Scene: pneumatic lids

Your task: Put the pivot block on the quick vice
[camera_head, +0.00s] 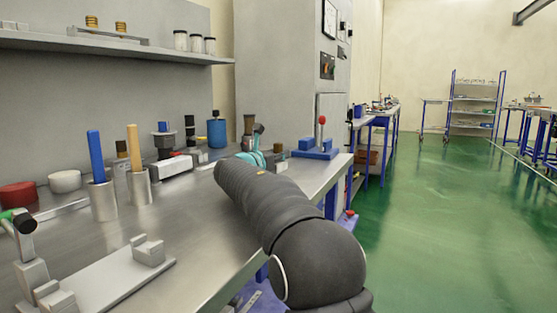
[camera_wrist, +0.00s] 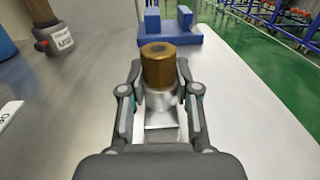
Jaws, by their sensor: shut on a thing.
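The quick vice, a blue base with two blue blocks, lies just beyond the block in the wrist view (camera_wrist: 172,38). In the head view the vice (camera_head: 316,153) stands near the bench's far right corner, with a red-knobbed lever upright. My arm partly hides my gripper (camera_head: 262,152) there.
A dark-handled tool in a labelled holder (camera_wrist: 58,40) stands left of my gripper. Blue and wooden handles in metal cups (camera_head: 103,200), a red round tin (camera_head: 17,195) and a grey fixture plate (camera_head: 110,281) occupy the left bench. The bench's right edge drops to green floor.

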